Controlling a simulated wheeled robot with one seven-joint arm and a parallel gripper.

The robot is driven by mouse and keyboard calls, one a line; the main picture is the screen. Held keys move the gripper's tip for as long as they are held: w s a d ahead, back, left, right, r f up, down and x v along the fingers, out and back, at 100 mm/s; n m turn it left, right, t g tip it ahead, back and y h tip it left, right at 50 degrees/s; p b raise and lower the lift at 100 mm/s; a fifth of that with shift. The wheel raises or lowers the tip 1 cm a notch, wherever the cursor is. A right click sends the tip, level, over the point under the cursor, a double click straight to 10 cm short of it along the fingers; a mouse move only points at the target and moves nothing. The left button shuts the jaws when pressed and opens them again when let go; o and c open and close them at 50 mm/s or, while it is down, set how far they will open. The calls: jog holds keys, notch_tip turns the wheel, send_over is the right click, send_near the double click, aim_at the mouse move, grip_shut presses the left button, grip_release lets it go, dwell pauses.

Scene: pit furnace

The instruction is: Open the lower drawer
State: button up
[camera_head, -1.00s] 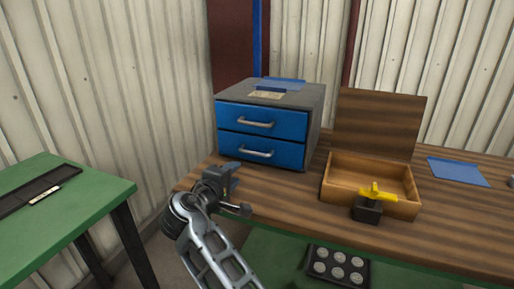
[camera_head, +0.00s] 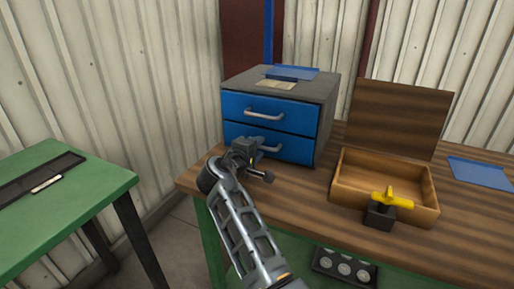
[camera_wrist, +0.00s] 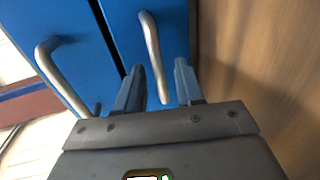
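A grey cabinet (camera_head: 328,108) with two blue drawers stands at the back left of the wooden table. The upper drawer (camera_head: 290,116) and the lower drawer (camera_head: 295,149) both look shut, each with a curved metal handle. My gripper (camera_head: 250,146) is in front of the lower drawer, near its left part. In the wrist view, my gripper (camera_wrist: 160,85) is open, its two fingers on either side of the lower drawer's handle (camera_wrist: 155,58). Whether the fingers touch the handle cannot be told. The upper drawer's handle (camera_wrist: 60,78) is left of the fingers.
An open wooden box (camera_head: 385,184) stands right of the cabinet, with a yellow-handled black object (camera_head: 385,208) at its front. A blue sheet (camera_head: 480,173) lies farther right. A green table (camera_head: 75,205) is at the left. Bare tabletop (camera_head: 305,185) lies before the cabinet.

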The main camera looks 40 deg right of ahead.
jog(key=shift+d, duration=0.1)
jog(key=shift+c, duration=0.5)
grip_shut()
